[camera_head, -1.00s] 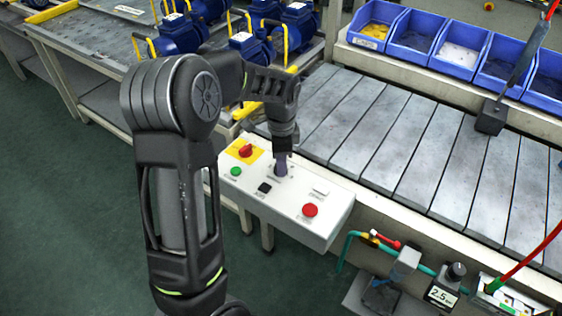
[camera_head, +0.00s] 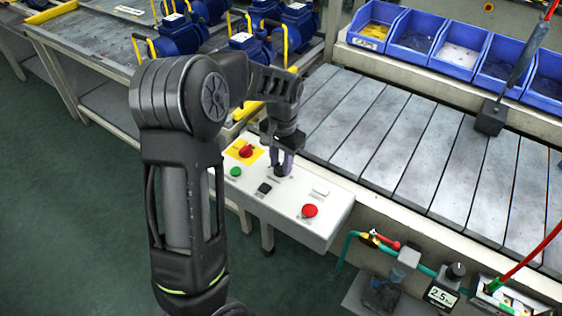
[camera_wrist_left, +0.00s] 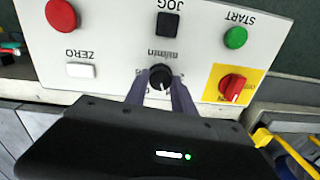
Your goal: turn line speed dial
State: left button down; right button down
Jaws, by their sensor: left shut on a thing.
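The line speed dial (camera_wrist_left: 161,75) is a round black knob with a white mark, on a pale control panel (camera_wrist_left: 115,45). In the wrist view my left gripper (camera_wrist_left: 161,83) has one finger on each side of the dial and is shut on it. In the head view my left gripper (camera_head: 283,164) reaches down onto the panel (camera_head: 258,199), and its fingers mostly hide the dial. The lettering around the dial is partly covered by the fingers. My right gripper is not in view.
Close to the dial are a black jog button (camera_head: 264,188), a green start button (camera_head: 235,171), a red switch on yellow (camera_head: 246,151), a white zero button (camera_head: 321,190) and a red button (camera_head: 310,211). The slatted conveyor (camera_head: 420,140) lies behind, with blue bins (camera_head: 410,36) beyond.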

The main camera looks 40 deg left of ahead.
aim_at(282, 166)
pick_arm(q)
jog(key=shift+n, duration=0.8)
jog(key=c, duration=1.1)
grip_release()
jog(key=shift+o, duration=0.2)
notch_tip(282, 166, up, 8)
jog(key=shift+d+f, duration=0.1)
